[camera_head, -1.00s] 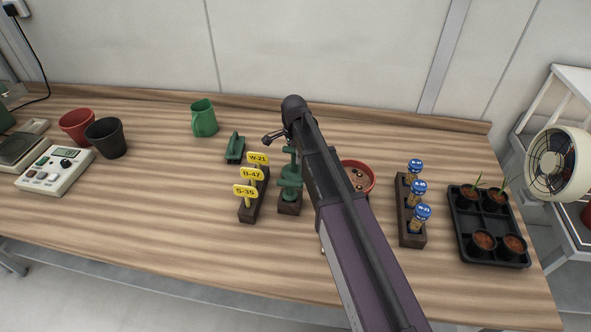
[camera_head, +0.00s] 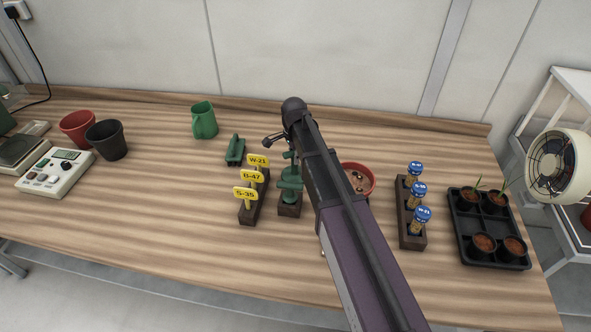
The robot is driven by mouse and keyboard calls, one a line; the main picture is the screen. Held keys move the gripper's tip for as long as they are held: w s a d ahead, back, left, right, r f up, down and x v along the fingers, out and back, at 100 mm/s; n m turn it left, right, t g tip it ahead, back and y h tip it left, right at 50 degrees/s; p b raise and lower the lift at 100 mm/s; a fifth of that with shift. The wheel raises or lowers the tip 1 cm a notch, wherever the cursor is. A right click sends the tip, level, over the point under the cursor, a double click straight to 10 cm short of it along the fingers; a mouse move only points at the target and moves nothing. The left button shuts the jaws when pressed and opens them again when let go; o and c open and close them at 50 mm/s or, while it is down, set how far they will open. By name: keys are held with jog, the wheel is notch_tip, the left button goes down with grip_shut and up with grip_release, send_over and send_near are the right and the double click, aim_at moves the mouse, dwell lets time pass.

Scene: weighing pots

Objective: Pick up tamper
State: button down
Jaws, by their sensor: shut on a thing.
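The green tamper (camera_head: 290,184) stands upright at a dark wooden block (camera_head: 289,210) near the middle of the table. It has a wide flat part below a narrower upper part. My gripper (camera_head: 289,150) is at the top of the tamper, shut on it. My own arm comes in from the lower right and hides part of the grip and the tamper's right side. I cannot tell whether the tamper is clear of the block.
Yellow labels (camera_head: 252,175) stand in a rack just left. A green block with a ridge (camera_head: 235,150) and a green mug (camera_head: 204,120) are behind. A red pot (camera_head: 368,178), a blue-capped tube rack (camera_head: 412,238) and a seedling tray (camera_head: 462,250) are right. Clear table lies front left.

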jog(key=shift+r, duration=0.1)
notch_tip(320, 180, up, 10)
jog(key=p, duration=1)
dwell(0.7)
jog(key=c, duration=1.1)
grip_release()
grip_shut()
notch_tip(320, 180, up, 12)
jog(key=p, duration=1.2)
